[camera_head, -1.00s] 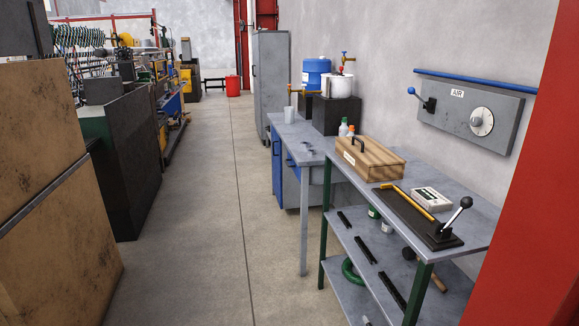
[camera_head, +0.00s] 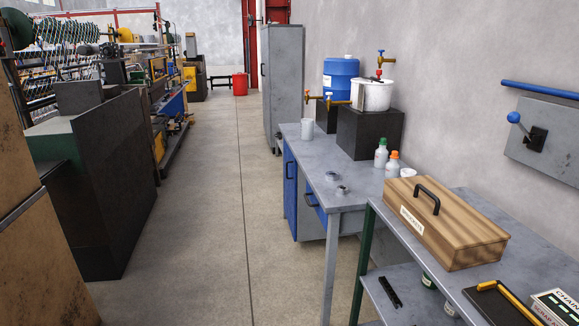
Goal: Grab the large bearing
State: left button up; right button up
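Two small metal ring-shaped parts lie on the grey top of the blue-fronted workbench (camera_head: 300,150). One ring (camera_head: 331,176) is a little farther back, and the other ring (camera_head: 342,190) is nearer the front edge. They look like bearings, but they are too small here to tell which is the large one. Neither of my grippers is in view.
A wooden box (camera_head: 465,238) with a black handle sits on the nearer shelved table (camera_head: 385,208). Bottles (camera_head: 381,153), a cup (camera_head: 307,129) and a black block (camera_head: 370,132) stand on the workbench. The aisle floor (camera_head: 205,230) is clear between the bench and machines (camera_head: 105,190).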

aim_at(332, 176)
jog(key=i+j+z, duration=0.1)
jog(key=i+z, duration=0.25)
jog(key=i, duration=0.2)
jog(key=i+j+z, duration=0.35)
jog(key=i, duration=0.2)
jog(key=i+j+z, duration=0.35)
jog(key=i, duration=0.15)
